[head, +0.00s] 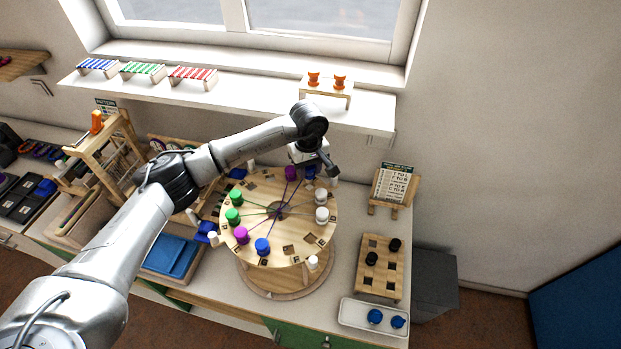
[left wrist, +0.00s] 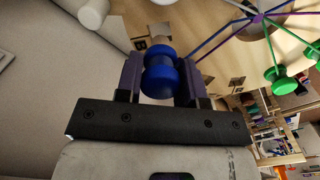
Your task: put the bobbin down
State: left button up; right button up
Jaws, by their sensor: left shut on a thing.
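My left gripper (head: 316,164) is over the far right edge of the round wooden braiding disc (head: 262,187). I cannot tell whether the bobbin touches the disc. In the head view this bobbin (head: 310,172) is partly hidden by the gripper. On the disc are green bobbins (head: 233,215), magenta (head: 241,235), another blue (head: 262,246), white (head: 321,214) and purple (head: 291,173). Coloured threads run to the centre.
A wooden board (head: 380,276) with black bobbins and a white tray (head: 345,316) with blue ones stand on the right. A notice card (head: 393,184) stands behind them. A wooden frame (head: 103,150) stands left. A window shelf (head: 240,97) runs above the bench.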

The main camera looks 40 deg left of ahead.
aim_at(309, 179)
pick_arm(q)
jog(key=shift+f, duration=2.3)
jog(key=shift+f, duration=0.2)
jog(key=o, duration=0.9)
jog(key=shift+r, duration=0.1)
jog(key=shift+o, duration=0.2)
jog(key=shift+r+p, duration=0.15)
jog(key=shift+p, duration=0.15)
notch_tip(309, 179, up, 11)
jog(key=shift+b, duration=0.6)
jog(key=shift+r, duration=0.5)
